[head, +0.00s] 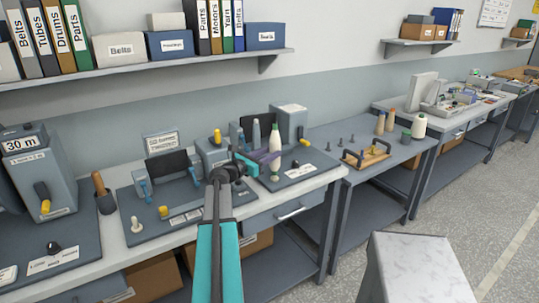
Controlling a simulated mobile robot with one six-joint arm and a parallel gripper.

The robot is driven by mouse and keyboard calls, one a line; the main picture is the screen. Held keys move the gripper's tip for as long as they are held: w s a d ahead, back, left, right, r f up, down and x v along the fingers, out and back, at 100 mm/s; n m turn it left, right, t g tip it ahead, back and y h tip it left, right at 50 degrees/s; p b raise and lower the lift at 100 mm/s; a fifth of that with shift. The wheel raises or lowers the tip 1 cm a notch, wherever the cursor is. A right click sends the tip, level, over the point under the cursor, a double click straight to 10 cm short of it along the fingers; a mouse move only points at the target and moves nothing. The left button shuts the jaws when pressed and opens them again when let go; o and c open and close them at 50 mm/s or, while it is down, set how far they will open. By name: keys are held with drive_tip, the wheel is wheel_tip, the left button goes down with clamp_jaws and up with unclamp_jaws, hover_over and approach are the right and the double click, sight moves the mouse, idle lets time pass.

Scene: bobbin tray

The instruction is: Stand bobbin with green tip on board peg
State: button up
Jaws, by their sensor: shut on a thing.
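My gripper (268,160) is at the end of my teal arm, above the right part of the near bench. Its purple fingers are shut on a pale bobbin (275,139), which is held roughly upright.
A wooden tray (372,154) with black handles sits near those pegs. A pale block (420,265) stands front right.

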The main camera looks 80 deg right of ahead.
drive_tip(key=shift+f+b, duration=0.8)
drive_tip(key=shift+f, duration=0.15)
drive_tip(key=o, duration=1.2)
drive_tip(key=shift+a, duration=0.1)
drive_tip(key=b+v, duration=0.3)
drive_tip(key=v, duration=1)
drive_tip(key=shift+w+a+b, duration=0.2)
drive_tip(key=shift+a+b, duration=0.1)
